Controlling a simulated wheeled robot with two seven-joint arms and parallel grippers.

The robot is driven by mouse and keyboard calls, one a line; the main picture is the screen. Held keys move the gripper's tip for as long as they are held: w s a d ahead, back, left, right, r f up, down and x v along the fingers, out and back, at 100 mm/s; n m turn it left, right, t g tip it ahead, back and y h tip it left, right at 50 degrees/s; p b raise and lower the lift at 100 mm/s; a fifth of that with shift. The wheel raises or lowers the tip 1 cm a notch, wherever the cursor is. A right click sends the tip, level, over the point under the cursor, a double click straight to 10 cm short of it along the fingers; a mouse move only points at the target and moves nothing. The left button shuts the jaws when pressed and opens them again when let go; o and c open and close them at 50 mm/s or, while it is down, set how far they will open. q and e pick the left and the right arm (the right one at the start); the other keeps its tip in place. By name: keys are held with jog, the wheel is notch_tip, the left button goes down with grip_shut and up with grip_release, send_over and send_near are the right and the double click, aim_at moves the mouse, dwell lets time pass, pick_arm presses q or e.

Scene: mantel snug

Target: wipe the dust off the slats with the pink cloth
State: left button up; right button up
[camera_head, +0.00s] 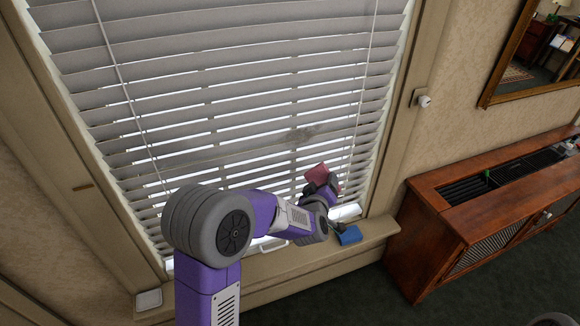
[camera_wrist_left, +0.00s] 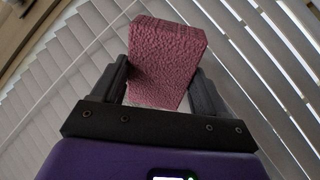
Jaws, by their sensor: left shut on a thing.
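The pink cloth (camera_head: 317,173) is a folded, textured block held up close in front of the lower right part of the blinds. My left gripper (camera_head: 325,186) is shut on it. In the left wrist view the cloth (camera_wrist_left: 165,50) sits between the two fingers of the gripper (camera_wrist_left: 160,88) and stands out beyond their tips. The white slats (camera_head: 230,95) fill the window. A dark grey dust smudge (camera_head: 300,134) lies on the slats, above and a little left of the cloth. I cannot tell whether the cloth touches a slat. My right gripper is not in view.
A blue block (camera_head: 350,236) lies on the window sill (camera_head: 330,248) below my left gripper. Blind cords (camera_head: 360,95) hang in front of the slats. A wooden cabinet (camera_head: 440,225) stands at the right, under a framed mirror (camera_head: 530,75).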

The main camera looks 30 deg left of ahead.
aim_at(310, 174)
pick_arm(q)
jog(key=a+r+n+y, duration=0.1)
jog(key=r+y, duration=0.1)
jog(key=s+a+r+n+y, duration=0.1)
jog(key=a+r+y, duration=0.1)
jog(key=shift+a+n+t+y, duration=0.2)
jog(key=shift+n+t+y, duration=0.2)
jog(key=s+a+r+n+g+y, duration=0.2)
jog(key=s+a+r+n+y, duration=0.2)
jog(key=r+y, duration=0.15)
jog(key=shift+y, duration=0.25)
jog(key=w+a, duration=0.2)
jog(key=w+a+f, duration=0.1)
jog(key=w+a, duration=0.1)
jog(key=shift+a+p, duration=0.3)
jog(key=shift+a, duration=0.05)
jog(key=shift+w+a+m, duration=0.3)
jog(key=shift+w+a, duration=0.2)
jog(key=shift+a, duration=0.15)
jog(key=shift+d, duration=0.1)
